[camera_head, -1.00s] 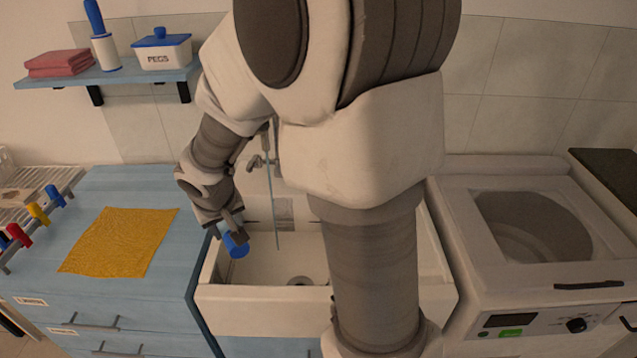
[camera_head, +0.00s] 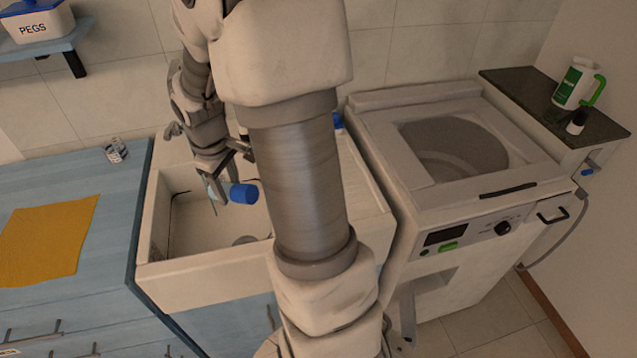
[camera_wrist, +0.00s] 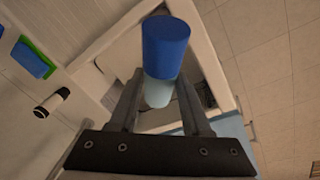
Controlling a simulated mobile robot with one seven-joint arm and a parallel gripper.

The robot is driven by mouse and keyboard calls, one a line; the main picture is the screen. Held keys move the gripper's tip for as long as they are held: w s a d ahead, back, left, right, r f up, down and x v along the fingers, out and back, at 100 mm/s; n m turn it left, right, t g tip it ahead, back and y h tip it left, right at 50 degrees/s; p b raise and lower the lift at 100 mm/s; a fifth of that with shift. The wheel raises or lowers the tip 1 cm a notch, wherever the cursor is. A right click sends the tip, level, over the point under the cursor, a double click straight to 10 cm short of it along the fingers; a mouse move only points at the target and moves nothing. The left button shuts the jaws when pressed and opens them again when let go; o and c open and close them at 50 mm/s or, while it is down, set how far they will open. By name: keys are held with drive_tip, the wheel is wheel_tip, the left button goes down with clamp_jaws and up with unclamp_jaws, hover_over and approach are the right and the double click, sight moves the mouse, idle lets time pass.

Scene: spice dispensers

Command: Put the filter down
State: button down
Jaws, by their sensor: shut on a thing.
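The filter is a small cylinder with a blue end (camera_head: 243,193) and a pale, light-blue body. My gripper (camera_head: 228,178) is shut on its pale body and holds it above the white sink (camera_head: 205,283). In the head view the filter lies tilted on its side, blue end to the right. In the wrist view the blue end (camera_wrist: 166,45) points away from the jaws, and the pale body (camera_wrist: 158,92) sits between the two fingers (camera_wrist: 158,100). My arm hides part of the sink.
A blue counter (camera_head: 105,215) with a yellow cloth (camera_head: 45,238) and a small can (camera_head: 115,151) is left of the sink. A top-loading washing machine (camera_head: 400,225) stands at the right.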

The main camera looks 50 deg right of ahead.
drive_tip(key=s+d+n+g+h+b, duration=0.1)
drive_tip(key=s+d+n+h+b, duration=0.1)
drive_tip(key=s+d+n+h, duration=0.65)
drive_tip(key=s+d+n+h+b, duration=0.35)
drive_tip(key=s+d+n, duration=0.4)
drive_tip(key=d, duration=0.85)
drive_tip(key=shift+m, duration=0.8)
drive_tip(key=w+f, duration=0.2)
drive_tip(key=w, duration=0.1)
drive_tip(key=w+a+f, duration=0.1)
drive_tip(key=w+f, duration=0.2)
drive_tip(key=w+a+f+p, duration=0.1)
drive_tip(key=w+f, duration=0.1)
drive_tip(key=w, duration=0.2)
drive_tip(key=shift+a+f, duration=0.25)
drive_tip(key=shift+f, duration=2)
drive_tip(key=shift+f, duration=0.1)
drive_tip(key=shift+f+b, duration=0.15)
drive_tip(key=shift+b, duration=0.25)
drive_tip(key=shift+c, duration=1.8)
unclamp_jaws()
drive_tip(key=shift+s, duration=0.1)
